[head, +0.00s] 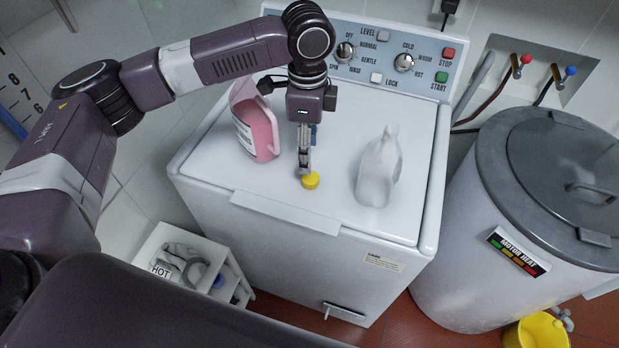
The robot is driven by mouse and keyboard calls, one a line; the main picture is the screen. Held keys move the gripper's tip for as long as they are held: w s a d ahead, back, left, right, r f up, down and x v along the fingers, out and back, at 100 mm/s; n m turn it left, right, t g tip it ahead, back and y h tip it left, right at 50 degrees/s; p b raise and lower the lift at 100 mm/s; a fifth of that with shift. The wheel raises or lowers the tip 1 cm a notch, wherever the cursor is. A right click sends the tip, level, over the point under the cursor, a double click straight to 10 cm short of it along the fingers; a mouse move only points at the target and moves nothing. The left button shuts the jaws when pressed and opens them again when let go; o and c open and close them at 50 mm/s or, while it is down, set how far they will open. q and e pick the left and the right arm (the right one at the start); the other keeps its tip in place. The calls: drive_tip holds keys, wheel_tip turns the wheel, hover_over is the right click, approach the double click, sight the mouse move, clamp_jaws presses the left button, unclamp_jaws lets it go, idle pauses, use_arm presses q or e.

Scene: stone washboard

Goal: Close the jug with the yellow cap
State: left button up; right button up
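The yellow cap (310,181) is a small round piece at the front part of the white washer lid. My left gripper (305,172) points down from above with its fingertips at the cap. The fingers look close together from this angle, and I cannot tell whether they grip the cap or whether it touches the lid. My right gripper is not in view.
The washer's control panel (376,50) rises behind the lid. A grey-lidded drum (470,220) stands on the right, and a yellow bucket (535,333) is below it. A small white cart (165,245) stands at lower left. The lid between the jugs is mostly clear.

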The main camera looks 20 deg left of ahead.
sight(308, 178)
use_arm(q)
drive_tip(key=shift+s+d+f, duration=0.1)
drive_tip(key=shift+s+f, duration=0.05)
drive_tip(key=shift+f, duration=1.1)
drive_tip(key=shift+f+p, duration=0.15)
drive_tip(key=shift+p, duration=0.2)
drive_tip(key=f+p, duration=0.1)
drive_tip(key=f, duration=0.3)
drive_tip(key=shift+s+f+p, duration=0.2)
drive_tip(key=shift+p, duration=0.15)
drive_tip(key=shift+f, duration=0.25)
drive_tip(key=shift+d, duration=0.1)
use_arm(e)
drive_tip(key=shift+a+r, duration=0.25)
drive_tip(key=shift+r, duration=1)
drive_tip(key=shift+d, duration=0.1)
use_arm(q)
drive_tip(key=c, duration=0.8)
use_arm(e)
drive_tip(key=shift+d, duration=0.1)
